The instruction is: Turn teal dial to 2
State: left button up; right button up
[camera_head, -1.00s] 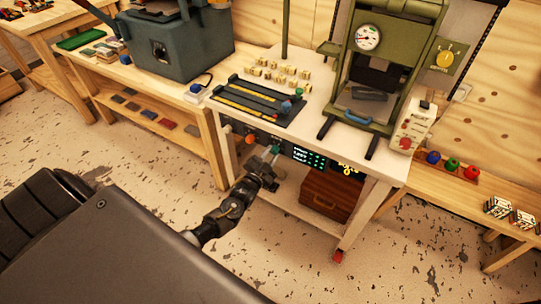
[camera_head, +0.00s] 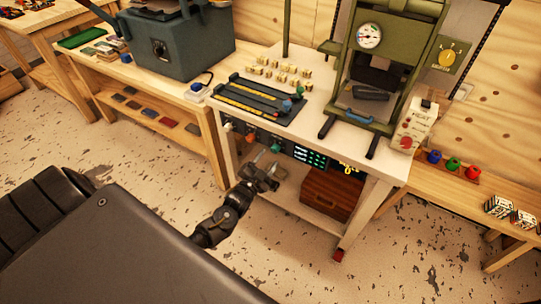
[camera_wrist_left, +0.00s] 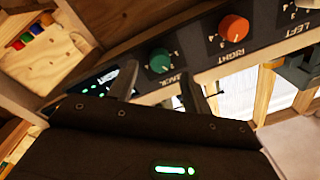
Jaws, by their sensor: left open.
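The teal dial (camera_wrist_left: 160,60) is a round knob on the dark control panel, shown in the left wrist view with small markings around it. Its setting is too small to read. In the head view the teal dial (camera_head: 276,148) is small on the panel under the table's front edge. My left gripper (camera_head: 267,164) is just in front of and below it. In the left wrist view the gripper's (camera_wrist_left: 158,84) two fingers are apart and empty, with the dial showing beyond and between them. My right gripper is not in view.
An orange dial (camera_wrist_left: 233,27) labelled RIGHT sits beside the teal one. A lit green display (camera_head: 310,156) is on the panel's other side. A green press (camera_head: 385,60) stands on the tabletop. A wooden drawer box (camera_head: 328,194) is on the shelf below.

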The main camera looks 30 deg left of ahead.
pick_arm(q)
jog(key=s, duration=0.7)
jog(key=shift+d+f, duration=0.15)
jog(key=shift+d, duration=0.05)
jog(key=s+f+n+g, duration=0.2)
jog(key=s+f+g, duration=0.4)
jog(key=f, duration=0.8)
jog(key=s+f+n+g, duration=0.1)
jog(key=s+f+g, duration=0.3)
jog(key=s+f, duration=0.65)
jog(key=s+d+f+g, duration=0.1)
jog(key=s+f+g, duration=0.1)
jog(key=s+f, duration=0.3)
jog(key=s+d+f+g, duration=0.2)
jog(key=s+f, duration=0.3)
jog(key=s, duration=0.7)
jog(key=s+d+f+n+g+h, duration=0.1)
jog(key=s+d+f+g, duration=0.1)
jog(key=s+f, duration=0.3)
jog(key=s+g, duration=0.1)
jog(key=s, duration=0.2)
jog(key=shift+s+f+g, duration=0.15)
jog(key=shift+f+g, duration=0.15)
jog(key=shift+f, duration=0.05)
